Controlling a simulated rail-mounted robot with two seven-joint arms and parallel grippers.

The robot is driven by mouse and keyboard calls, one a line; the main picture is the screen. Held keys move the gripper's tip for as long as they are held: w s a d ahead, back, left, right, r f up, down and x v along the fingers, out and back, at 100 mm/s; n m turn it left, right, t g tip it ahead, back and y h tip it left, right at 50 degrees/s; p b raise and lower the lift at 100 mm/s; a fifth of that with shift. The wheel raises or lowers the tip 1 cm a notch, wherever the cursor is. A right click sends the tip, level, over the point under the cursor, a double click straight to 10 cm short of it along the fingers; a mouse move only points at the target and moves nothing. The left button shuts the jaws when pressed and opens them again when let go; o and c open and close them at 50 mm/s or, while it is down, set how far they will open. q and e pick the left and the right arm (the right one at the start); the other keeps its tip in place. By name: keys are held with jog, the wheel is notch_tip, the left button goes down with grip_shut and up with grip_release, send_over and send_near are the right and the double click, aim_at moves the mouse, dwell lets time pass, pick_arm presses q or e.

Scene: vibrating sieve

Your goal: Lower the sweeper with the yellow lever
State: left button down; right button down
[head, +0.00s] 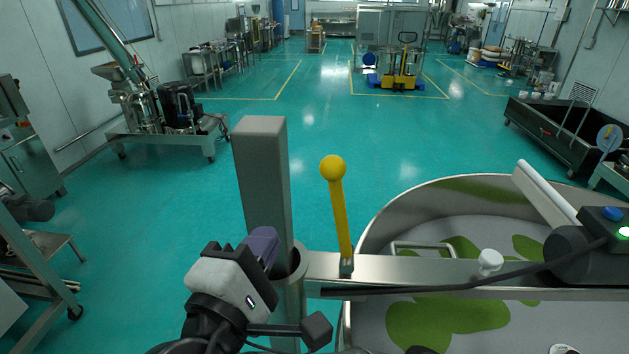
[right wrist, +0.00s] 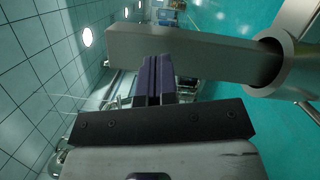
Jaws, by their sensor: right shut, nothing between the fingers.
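The yellow lever (head: 339,215) has a round knob on top and stands upright, tilted slightly, on a metal crossbar (head: 400,268) in the head view. The crossbar runs right from a thick grey square post (head: 264,170) over the round sieve pan (head: 440,190). A white bar (head: 545,193), perhaps part of the sweeper, slants over the pan. My right gripper (head: 264,246), with purple fingers, is shut and empty, left of the lever and apart from it, in front of the post. In the right wrist view its fingers (right wrist: 153,80) overlap the post (right wrist: 190,52). The lever is not seen there.
A dark motor box (head: 590,245) with a blue button and a green light sits on the crossbar's right end. A black cable (head: 450,285) runs along the bar. Green patches lie in the pan. The floor (head: 340,120) behind is open.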

jog(key=shift+w, duration=0.1)
jog(key=s+d+p+x, duration=0.1)
jog(key=d+p+x, duration=0.1)
jog(key=x, duration=1)
jog(key=shift+w+d+r+p, duration=0.3)
jog(key=shift+w+r+p, duration=0.1)
jog(key=shift+p, duration=0.3)
